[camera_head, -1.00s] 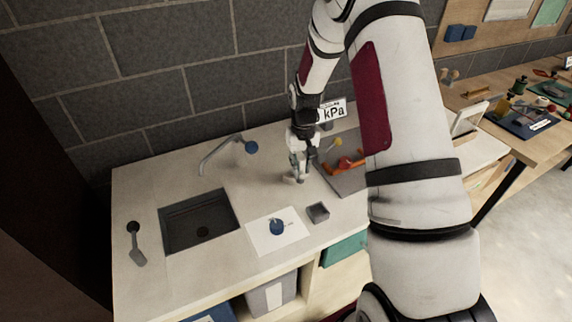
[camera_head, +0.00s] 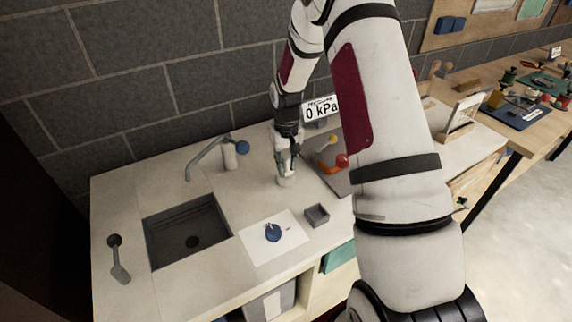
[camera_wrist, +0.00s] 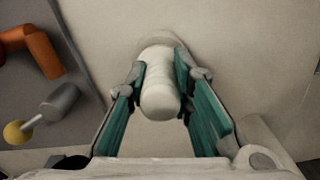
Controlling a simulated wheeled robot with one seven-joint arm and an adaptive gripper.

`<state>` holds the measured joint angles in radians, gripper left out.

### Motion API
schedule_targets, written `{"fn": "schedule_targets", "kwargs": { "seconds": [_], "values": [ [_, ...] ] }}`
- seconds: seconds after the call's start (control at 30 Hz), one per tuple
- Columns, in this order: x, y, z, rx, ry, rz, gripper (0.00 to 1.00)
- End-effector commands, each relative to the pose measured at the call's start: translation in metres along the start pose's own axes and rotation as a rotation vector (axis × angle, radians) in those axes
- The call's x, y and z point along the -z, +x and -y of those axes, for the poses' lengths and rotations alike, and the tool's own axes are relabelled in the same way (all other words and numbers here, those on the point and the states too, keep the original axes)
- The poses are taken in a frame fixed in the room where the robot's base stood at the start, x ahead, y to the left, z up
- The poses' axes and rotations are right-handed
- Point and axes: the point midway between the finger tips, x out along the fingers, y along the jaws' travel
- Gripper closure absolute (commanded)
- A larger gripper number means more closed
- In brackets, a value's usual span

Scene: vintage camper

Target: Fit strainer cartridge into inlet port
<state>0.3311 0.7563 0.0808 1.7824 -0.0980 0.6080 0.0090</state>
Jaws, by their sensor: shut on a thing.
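My gripper (camera_head: 287,172) is low over the counter, left of the grey tray. It is shut on a pale rounded cylinder (camera_wrist: 160,88), which looks like the strainer cartridge; its far end meets a wider pale ring (camera_wrist: 165,42). I cannot tell if that ring is part of it or if it touches the counter. In the wrist view the green-padded fingers close on both its sides. I cannot make out which opening is the inlet port.
A sink (camera_head: 188,232) and tap (camera_head: 203,157) are at the left. A white cylinder (camera_head: 229,156) stands by the tap. A blue part (camera_head: 272,232) sits on white paper, beside a small grey box (camera_head: 316,215). A 0 kPa sign (camera_head: 321,110) stands behind.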

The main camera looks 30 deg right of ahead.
Motion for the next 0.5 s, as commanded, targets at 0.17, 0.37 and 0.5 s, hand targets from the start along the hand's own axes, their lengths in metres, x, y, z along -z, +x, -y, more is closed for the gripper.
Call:
{"fn": "schedule_targets", "kwargs": {
  "seconds": [0.17, 0.37, 0.5],
  "values": [
    [0.0003, 0.0031, -0.0001, 0.0, 0.0, 0.0, 0.75],
    [0.0002, 0.0027, -0.0001, 0.0, 0.0, 0.0, 0.59],
    [0.0002, 0.0026, -0.0001, 0.0, 0.0, 0.0, 0.59]
  ]
}}
